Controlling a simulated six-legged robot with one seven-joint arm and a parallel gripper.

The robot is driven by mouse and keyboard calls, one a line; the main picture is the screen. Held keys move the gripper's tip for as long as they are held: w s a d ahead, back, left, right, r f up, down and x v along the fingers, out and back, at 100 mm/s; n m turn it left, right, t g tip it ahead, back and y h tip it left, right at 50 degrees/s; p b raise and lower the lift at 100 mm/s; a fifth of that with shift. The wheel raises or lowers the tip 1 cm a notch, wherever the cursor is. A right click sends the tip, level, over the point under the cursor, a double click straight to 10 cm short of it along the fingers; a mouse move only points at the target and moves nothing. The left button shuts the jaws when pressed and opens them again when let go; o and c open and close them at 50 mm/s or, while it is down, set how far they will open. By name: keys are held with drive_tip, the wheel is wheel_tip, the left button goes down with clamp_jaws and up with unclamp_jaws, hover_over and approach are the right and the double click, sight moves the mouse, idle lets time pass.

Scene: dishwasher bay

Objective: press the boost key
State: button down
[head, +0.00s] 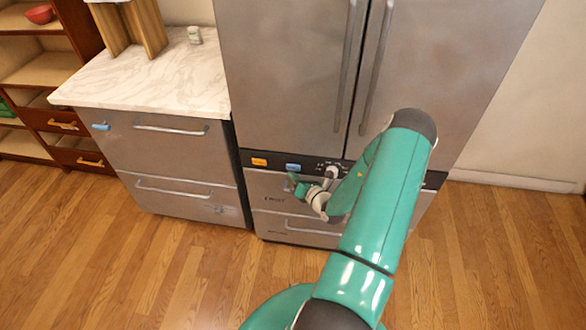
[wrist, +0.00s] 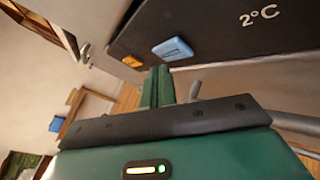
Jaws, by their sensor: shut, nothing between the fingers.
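A dark control panel (head: 276,161) crosses the front of the steel appliance below its tall doors. It carries an orange key (head: 259,161) and, to its right, a blue key (head: 293,167); I cannot read which one is boost. In the wrist view the blue key (wrist: 172,49) and the orange key (wrist: 132,61) sit along the edge of the dark panel (wrist: 215,30). My gripper (head: 291,184) is just below the blue key in the head view. Its green fingers (wrist: 156,87) are shut and empty, pointing toward the keys; I cannot tell if they touch anything.
A knob (head: 332,170) sits right of the keys, partly behind my arm. Drawer handles (head: 312,227) stick out below the panel. A marble-topped steel cabinet (head: 165,85) with a small blue piece (head: 101,126) stands left. Wooden floor (head: 180,270) in front is clear.

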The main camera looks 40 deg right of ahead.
drive_tip(key=shift+w+d, duration=0.1)
drive_tip(key=shift+w+d, duration=0.2)
drive_tip(key=shift+d, duration=0.05)
drive_tip(key=shift+w+d, duration=0.2)
drive_tip(key=shift+d, duration=0.1)
idle(0.8)
drive_tip(key=shift+a, duration=0.1)
drive_tip(key=shift+s+a, duration=0.5)
drive_tip(key=shift+a, duration=0.1)
drive_tip(key=s+a, duration=0.1)
drive_tip(key=a, duration=0.1)
drive_tip(key=s+a, duration=0.1)
drive_tip(key=s, duration=0.1)
drive_tip(key=shift+a, duration=0.4)
idle(0.9)
